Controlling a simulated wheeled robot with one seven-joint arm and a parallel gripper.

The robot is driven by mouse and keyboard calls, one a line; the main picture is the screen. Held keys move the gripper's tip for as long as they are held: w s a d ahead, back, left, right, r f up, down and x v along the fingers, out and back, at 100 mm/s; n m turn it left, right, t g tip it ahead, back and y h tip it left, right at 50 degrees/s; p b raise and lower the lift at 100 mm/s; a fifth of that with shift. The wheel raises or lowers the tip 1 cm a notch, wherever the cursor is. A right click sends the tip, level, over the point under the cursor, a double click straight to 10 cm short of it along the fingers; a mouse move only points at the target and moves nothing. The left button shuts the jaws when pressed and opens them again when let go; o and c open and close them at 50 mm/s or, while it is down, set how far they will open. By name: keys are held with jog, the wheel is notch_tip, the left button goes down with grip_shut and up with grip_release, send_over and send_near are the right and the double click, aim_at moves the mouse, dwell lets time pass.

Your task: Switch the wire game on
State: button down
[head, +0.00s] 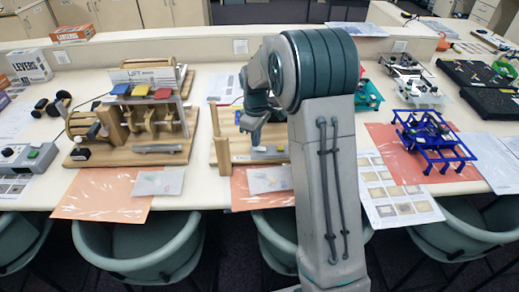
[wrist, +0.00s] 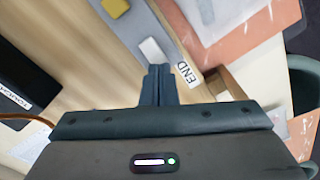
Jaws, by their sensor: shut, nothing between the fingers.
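The wire game is a pale wooden board (head: 235,157) with an upright wooden post (head: 220,140), partly hidden behind my arm in the head view. In the wrist view, its wood (wrist: 75,35) carries a small white block (wrist: 152,50) on a grey metal strip, which may be the switch, and a yellow piece (wrist: 115,7). An "END" label (wrist: 186,74) lies to the right. My gripper (wrist: 158,68) is shut and empty, its tips just short of the white block; contact cannot be told. In the head view, my gripper (head: 256,138) is over the board.
A wooden lift model (head: 150,125) stands to the left and a blue frame model (head: 432,145) to the right. Orange sheets (head: 105,195) and plastic bags lie along the front edge. A black box (wrist: 22,80) is left in the wrist view. Chairs (head: 140,250) line the table front.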

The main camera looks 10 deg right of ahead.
jog(key=shift+f+b, duration=0.5)
jog(key=shift+f, duration=0.3)
jog(key=shift+r, duration=0.15)
jog(key=shift+r+p, duration=2.4)
jog(key=shift+r, duration=1)
jog(key=shift+r, duration=0.1)
jog(key=s+r+m+t, duration=0.1)
jog(key=s+r+m, duration=0.2)
jog(key=s, duration=0.6)
jog(key=s+r+m+t, duration=0.1)
jog(key=s+r+m, duration=0.2)
jog(key=s, duration=0.7)
jog(key=s+r+m+t, duration=0.1)
jog(key=s+r+m, duration=0.2)
jog(key=s, duration=0.7)
jog(key=shift+r+m+t, duration=0.4)
jog(key=shift+r, duration=0.35)
jog(key=shift+a, duration=0.1)
